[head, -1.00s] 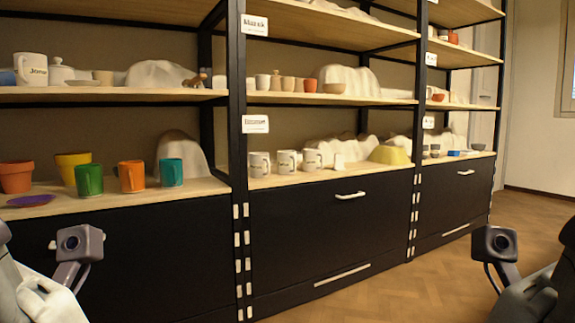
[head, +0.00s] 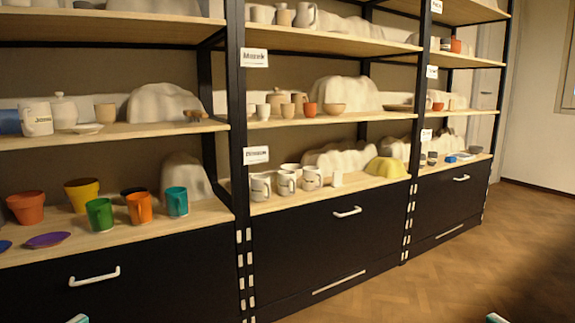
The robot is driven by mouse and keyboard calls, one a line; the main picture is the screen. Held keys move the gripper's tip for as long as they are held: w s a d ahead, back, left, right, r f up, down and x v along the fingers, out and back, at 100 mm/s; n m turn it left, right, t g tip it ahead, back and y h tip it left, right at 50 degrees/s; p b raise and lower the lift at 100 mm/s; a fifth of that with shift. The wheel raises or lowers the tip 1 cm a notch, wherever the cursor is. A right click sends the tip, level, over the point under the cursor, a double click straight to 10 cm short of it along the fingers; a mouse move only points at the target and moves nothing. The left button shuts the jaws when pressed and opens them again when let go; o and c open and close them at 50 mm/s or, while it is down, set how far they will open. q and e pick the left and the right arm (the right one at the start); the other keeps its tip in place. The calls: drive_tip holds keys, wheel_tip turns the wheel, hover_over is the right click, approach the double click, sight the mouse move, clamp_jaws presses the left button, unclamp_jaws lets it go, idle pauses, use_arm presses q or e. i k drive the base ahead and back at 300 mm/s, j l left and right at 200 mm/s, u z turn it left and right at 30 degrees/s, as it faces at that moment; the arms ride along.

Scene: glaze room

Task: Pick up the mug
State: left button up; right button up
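Several mugs are in view and I cannot tell which one the task means. On the left unit's low shelf stand a green mug (head: 100,215), an orange mug (head: 139,208) and a teal mug (head: 176,201), all upright. Pale mugs (head: 260,187) with dark marks stand on the middle unit's low shelf. A white mug with lettering (head: 37,117) stands on the left unit's higher shelf. Small pale parts of mine show at the bottom edge, left and right. Neither gripper is recognisable, and nothing of mine touches a mug.
A terracotta pot (head: 26,208), a yellow pot (head: 82,195) and a purple dish (head: 47,240) share the low left shelf (head: 215,212). Black posts (head: 237,160) divide the units. A drawer handle (head: 94,276) juts out below. Open wood floor (head: 470,270) lies at right.

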sight(286, 178)
drive_tip(key=i+u, duration=0.2)
drive_tip(key=i, duration=0.3)
drive_tip(key=i+u, duration=0.2)
drive_tip(key=i, duration=0.3)
drive_tip(key=i+l+u, duration=0.25)
drive_tip(key=i, duration=0.2)
drive_tip(key=i+l+u, duration=0.2)
drive_tip(key=i, duration=0.3)
drive_tip(key=j, duration=0.1)
